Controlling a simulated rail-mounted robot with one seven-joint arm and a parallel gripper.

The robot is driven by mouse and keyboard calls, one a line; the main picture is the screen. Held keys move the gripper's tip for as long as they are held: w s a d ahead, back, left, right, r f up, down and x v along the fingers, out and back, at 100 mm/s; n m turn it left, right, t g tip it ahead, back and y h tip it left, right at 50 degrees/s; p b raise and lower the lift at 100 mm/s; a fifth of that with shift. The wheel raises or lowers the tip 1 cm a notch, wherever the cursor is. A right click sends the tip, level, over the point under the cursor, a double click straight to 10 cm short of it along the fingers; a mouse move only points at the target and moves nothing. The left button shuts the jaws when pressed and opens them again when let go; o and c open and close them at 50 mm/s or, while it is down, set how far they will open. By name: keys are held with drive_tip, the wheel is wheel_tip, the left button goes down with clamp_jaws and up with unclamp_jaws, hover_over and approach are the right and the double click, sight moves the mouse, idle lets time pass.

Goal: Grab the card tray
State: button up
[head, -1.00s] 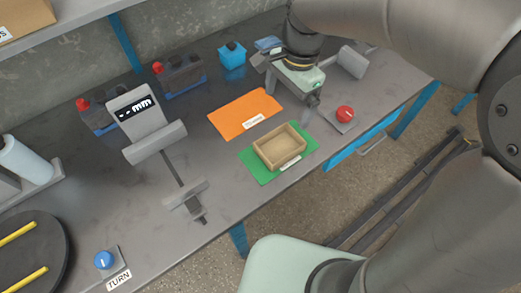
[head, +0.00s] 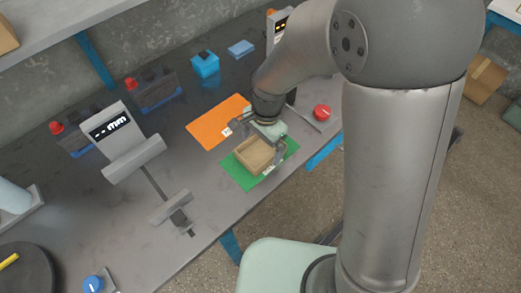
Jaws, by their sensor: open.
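The card tray is probably the small open wooden tray (head: 249,166) on the green mat (head: 238,179). It lies flat, and it looks empty as far as I can see. My gripper (head: 258,149) is open at the far side of the tray. One finger shows at the tray's far left, the other by its right side. I cannot tell whether either finger touches the tray. My wrist hides part of the mat and the tray's far edge.
An orange mat (head: 214,122) lies just behind left. A red button (head: 322,112) stands to the right. A measuring device with a display (head: 111,126) stands to the left, with battery-like blocks (head: 152,90) and a blue box (head: 205,65) behind. The bench's front edge is close to the green mat.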

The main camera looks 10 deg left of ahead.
wheel_tip(320, 180, down, 2)
drive_tip(key=shift+s+a, duration=0.1)
drive_tip(key=shift+s, duration=0.05)
drive_tip(key=c, duration=0.9)
drive_tip(key=shift+r, duration=0.1)
